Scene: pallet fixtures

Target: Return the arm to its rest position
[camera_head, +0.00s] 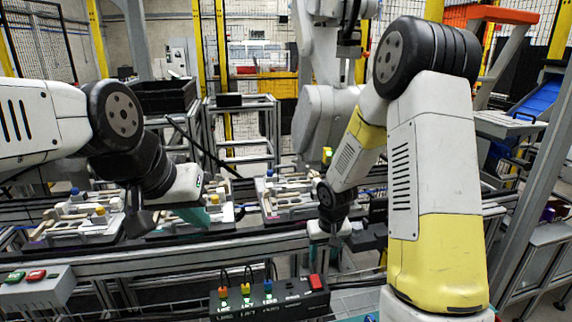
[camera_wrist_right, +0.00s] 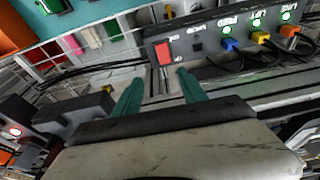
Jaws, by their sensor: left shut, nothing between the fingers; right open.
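My left arm enters from the left in the head view. Its gripper (camera_head: 196,216), with teal fingers, is shut and empty, low over the fixtures on the conveyor. My right arm, white and yellow, bends at a high elbow and reaches down. Its gripper hangs behind the control box (camera_head: 270,300), and its fingertips are hard to make out in the head view. In the right wrist view, the right gripper (camera_wrist_right: 162,92) has its two teal fingers apart with nothing held between them. The control box (camera_wrist_right: 200,52) with its red switch lies just beyond the fingertips.
Pallet fixtures (camera_head: 85,217) with small parts stand along the conveyor. Blue, yellow and orange plugs with cables sit in the control box. A grey button box (camera_head: 37,287) with green and red buttons is at lower left. Another robot arm (camera_head: 325,115) stands behind.

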